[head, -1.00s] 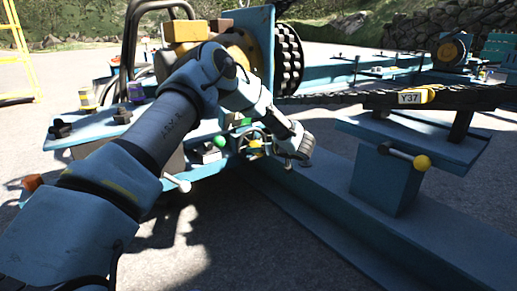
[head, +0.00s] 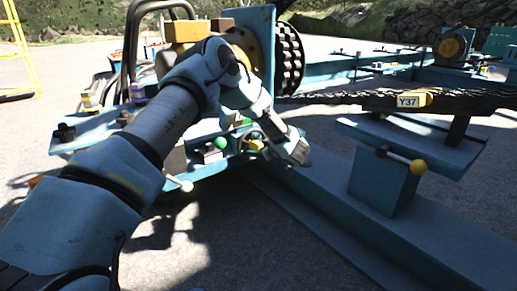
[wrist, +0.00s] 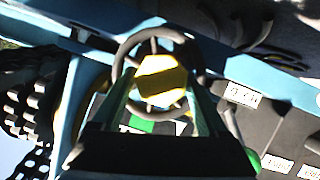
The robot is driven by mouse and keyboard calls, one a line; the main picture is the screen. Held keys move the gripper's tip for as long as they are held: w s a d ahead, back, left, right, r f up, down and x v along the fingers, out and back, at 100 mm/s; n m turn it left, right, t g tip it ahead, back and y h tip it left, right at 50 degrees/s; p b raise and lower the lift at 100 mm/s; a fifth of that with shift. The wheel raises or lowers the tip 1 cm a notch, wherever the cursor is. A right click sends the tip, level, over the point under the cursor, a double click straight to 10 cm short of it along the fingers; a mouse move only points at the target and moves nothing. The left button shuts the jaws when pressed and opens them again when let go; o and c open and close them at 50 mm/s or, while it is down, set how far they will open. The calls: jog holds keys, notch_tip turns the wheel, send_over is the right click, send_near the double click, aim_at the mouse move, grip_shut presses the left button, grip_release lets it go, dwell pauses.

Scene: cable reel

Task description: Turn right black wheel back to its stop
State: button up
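A black handwheel with spokes and a yellow hub shows in the wrist view (wrist: 122,52), with its rim around my fingertips. In the head view its yellow hub (head: 256,145) is at the lower middle, partly hidden by my wrist. My gripper (wrist: 160,78) has one finger on each side of the yellow hub, apparently shut on it; the exact contact is hard to see. In the head view the fingers are hardly visible behind my wrist.
A green ball knob (head: 221,143) and a white-ended lever (head: 180,183) are left of the wheel. Black knobs (head: 66,132) sit further left on the blue frame. A yellow-ended lever (head: 417,166) is on the right. The large ribbed drum (head: 289,58) stands behind my wrist.

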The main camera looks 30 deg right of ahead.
jog(key=shift+o, duration=1.4)
jog(key=a+p+v, duration=0.1)
jog(key=p+v, duration=0.3)
jog(key=v, duration=0.6)
jog(key=shift+s+d+p, duration=0.3)
jog(key=shift+s+d, duration=0.1)
jog(key=shift+d, duration=0.1)
jog(key=shift+r, duration=0.15)
